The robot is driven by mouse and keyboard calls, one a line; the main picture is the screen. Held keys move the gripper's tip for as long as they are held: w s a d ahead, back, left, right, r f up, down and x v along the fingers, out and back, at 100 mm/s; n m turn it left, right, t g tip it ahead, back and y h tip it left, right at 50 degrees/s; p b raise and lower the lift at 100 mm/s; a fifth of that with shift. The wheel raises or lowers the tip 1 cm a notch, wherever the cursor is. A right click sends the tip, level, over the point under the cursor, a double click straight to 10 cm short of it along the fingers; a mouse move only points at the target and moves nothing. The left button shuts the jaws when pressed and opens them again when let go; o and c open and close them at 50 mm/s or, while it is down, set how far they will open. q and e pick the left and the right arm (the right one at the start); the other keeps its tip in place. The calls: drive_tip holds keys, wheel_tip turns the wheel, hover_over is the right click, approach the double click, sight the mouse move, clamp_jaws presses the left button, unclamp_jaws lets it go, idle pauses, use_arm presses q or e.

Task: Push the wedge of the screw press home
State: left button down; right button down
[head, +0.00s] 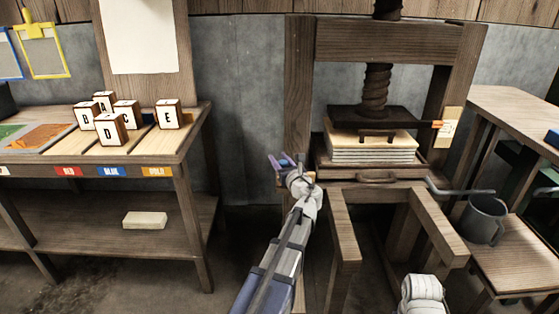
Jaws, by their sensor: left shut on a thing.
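The screw press (300,90) is a dark wooden frame with a dark screw (376,90) and a platen (374,117) resting above a stack of pale sheets or boards (372,148). My left gripper (285,161) is at the foot of the press's left post, beside the press bed. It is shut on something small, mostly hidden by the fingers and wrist. A small light-brown wooden end (310,176) shows just right of the wrist, probably the wedge; how far in it sits I cannot tell. Only a white part of my right arm shows at the bottom; its gripper is out of view.
A bench (190,140) on the left holds several lettered blocks (168,114), with a pale block (144,219) on its shelf. A grey mug (482,219) and a metal bar (462,191) are at right.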

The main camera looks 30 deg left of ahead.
idle(0.9)
use_arm(q)
drive_tip(key=w+d, duration=0.2)
drive_tip(key=d, duration=0.1)
drive_tip(key=w+d, duration=0.1)
drive_tip(key=d, duration=0.1)
drive_tip(key=shift+w, duration=0.15)
drive_tip(key=shift+w+d, duration=0.15)
drive_tip(key=shift+d, duration=0.3)
drive_tip(key=shift+c, duration=2.3)
unclamp_jaws()
drive_tip(key=shift+d, duration=0.1)
drive_tip(key=v, duration=0.7)
drive_tip(key=shift+d, duration=0.3)
